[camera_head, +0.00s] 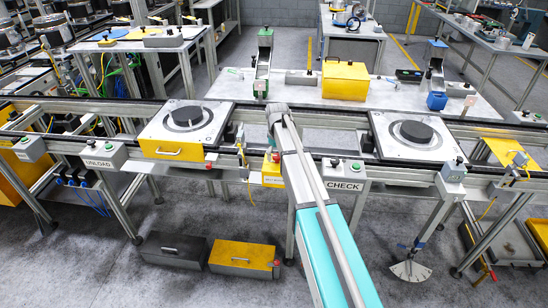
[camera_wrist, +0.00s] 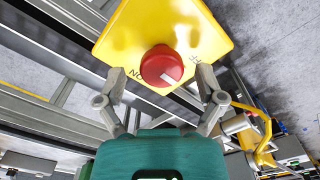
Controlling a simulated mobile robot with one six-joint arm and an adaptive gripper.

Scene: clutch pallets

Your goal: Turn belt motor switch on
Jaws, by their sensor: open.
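The belt motor switch is a red round knob (camera_wrist: 162,66) with a white mark, on a yellow box (camera_wrist: 205,35). Lettering that looks like ON and OFF sits on either side of the knob, partly covered. My gripper (camera_wrist: 159,76) is open, with one fingertip on each side of the knob. I cannot tell whether the fingers touch the knob. In the head view the yellow switch box (camera_head: 272,181) is on the front rail of the conveyor, and my arm partly hides it.
A conveyor carries two white pallets (camera_head: 211,133) with black discs. The CHECK button box (camera_head: 341,173) is right of the switch, and the UNLOAD box (camera_head: 99,156) is far left. A yellow toolbox (camera_head: 244,257) lies on the floor below. A worktable (camera_head: 395,98) stands behind.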

